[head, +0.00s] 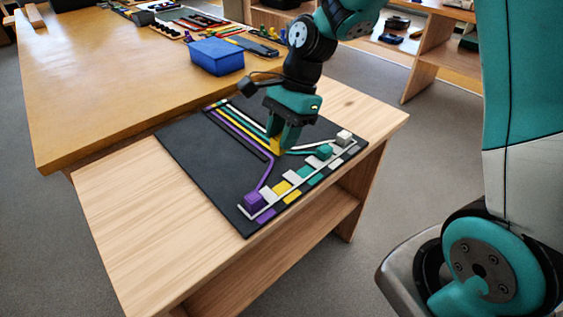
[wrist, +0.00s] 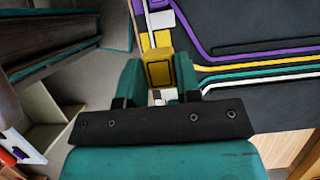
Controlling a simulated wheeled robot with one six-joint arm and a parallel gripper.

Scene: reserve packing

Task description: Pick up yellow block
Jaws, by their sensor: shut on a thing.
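My gripper (head: 284,138) points down over the black mat (head: 200,155), its teal fingers shut on the yellow block (head: 276,144). The yellow block also shows between the two fingers in the wrist view (wrist: 158,70). Whether the block touches the mat or hangs just above it, I cannot tell. The fingers hide part of it in the head view.
On the mat's strip stand a purple block (head: 254,200), a teal block (head: 325,151) and a white block (head: 344,138), beside coloured patches. Coloured lines run across the mat. A blue bin (head: 216,57) stands on the larger table behind.

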